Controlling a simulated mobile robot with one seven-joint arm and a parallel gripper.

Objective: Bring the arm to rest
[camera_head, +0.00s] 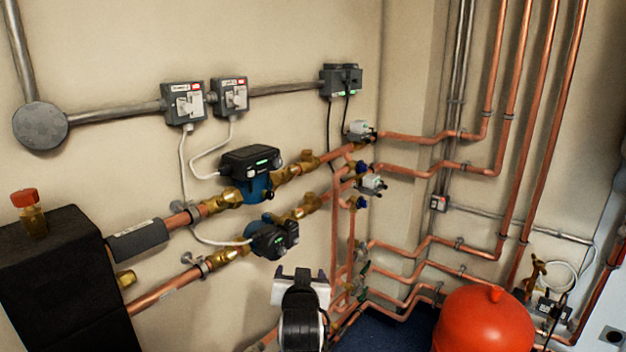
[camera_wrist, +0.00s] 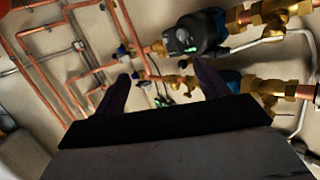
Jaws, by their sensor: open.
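My gripper (camera_head: 294,273) shows at the bottom middle of the head view, in front of the copper pipework and below the lower pump. In the wrist view my gripper (camera_wrist: 160,82) has its two dark fingers spread apart with nothing between them. Pipes and valves lie beyond the fingers, and I see no contact with them. My arm reaches up from the bottom edge of the head view.
Two pumps, the upper (camera_head: 250,172) and the lower (camera_head: 272,238), sit on copper pipes on the wall. A red vessel (camera_head: 485,322) stands at lower right. A black box (camera_head: 60,285) is at left. Dark blue floor (camera_head: 395,330) shows between.

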